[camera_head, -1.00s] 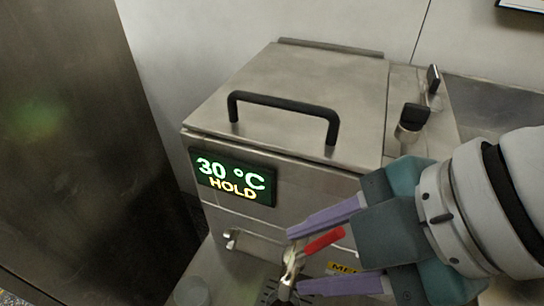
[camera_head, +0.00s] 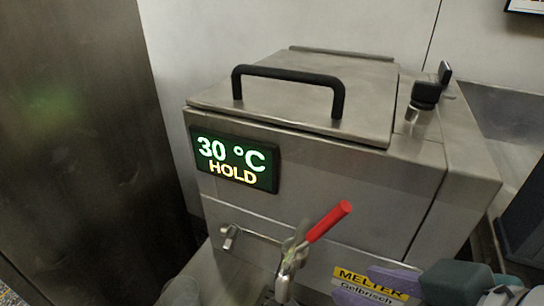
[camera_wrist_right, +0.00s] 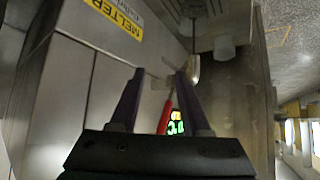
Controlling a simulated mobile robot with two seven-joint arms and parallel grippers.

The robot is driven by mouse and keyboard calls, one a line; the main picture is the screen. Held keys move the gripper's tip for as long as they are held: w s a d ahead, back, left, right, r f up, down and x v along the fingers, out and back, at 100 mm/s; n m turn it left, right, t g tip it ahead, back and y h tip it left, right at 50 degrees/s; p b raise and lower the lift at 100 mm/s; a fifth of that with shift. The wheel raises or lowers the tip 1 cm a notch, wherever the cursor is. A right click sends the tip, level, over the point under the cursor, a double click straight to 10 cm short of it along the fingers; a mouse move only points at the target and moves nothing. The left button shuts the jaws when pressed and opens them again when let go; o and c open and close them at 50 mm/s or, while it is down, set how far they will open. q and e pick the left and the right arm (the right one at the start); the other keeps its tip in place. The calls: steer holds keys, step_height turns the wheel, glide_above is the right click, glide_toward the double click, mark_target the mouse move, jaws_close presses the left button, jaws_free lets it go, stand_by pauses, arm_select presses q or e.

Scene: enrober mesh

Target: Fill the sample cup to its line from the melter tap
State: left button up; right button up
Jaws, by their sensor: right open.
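The melter (camera_head: 390,190) is a steel box with a lid. Its tap (camera_head: 287,272) is on the front, with a red handle (camera_head: 328,221) slanting up to the right. My right gripper (camera_head: 354,285) is open, low and right of the tap, apart from the handle. In the wrist view the handle (camera_wrist_right: 166,115) appears between its open fingers (camera_wrist_right: 160,78). My left gripper is out of view.
The melter's display (camera_head: 235,160) reads 30 °C HOLD. A black lid handle (camera_head: 290,75) and black knobs (camera_head: 426,94) are on top. A yellow MELTER label (camera_head: 370,284) is right of the tap. A tall dark steel panel (camera_head: 85,140) stands at the left.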

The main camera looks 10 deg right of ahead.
mark_target(335, 224)
steer(key=w+r+n+t+y, duration=0.1)
steer(key=y, duration=0.2)
steer(key=w+r+n+t+y, duration=0.1)
steer(key=r+n+y, duration=0.1)
steer(key=y, duration=0.1)
steer(key=w+r+n+t+y, duration=0.1)
steer(key=y, duration=0.3)
steer(key=shift+a+r+t+b, duration=0.1)
steer(key=shift+r+t+b, duration=0.2)
steer(key=shift+t, duration=0.1)
steer(key=x, duration=0.7)
steer(key=shift+a, duration=0.2)
jaws_close()
stand_by(0.6)
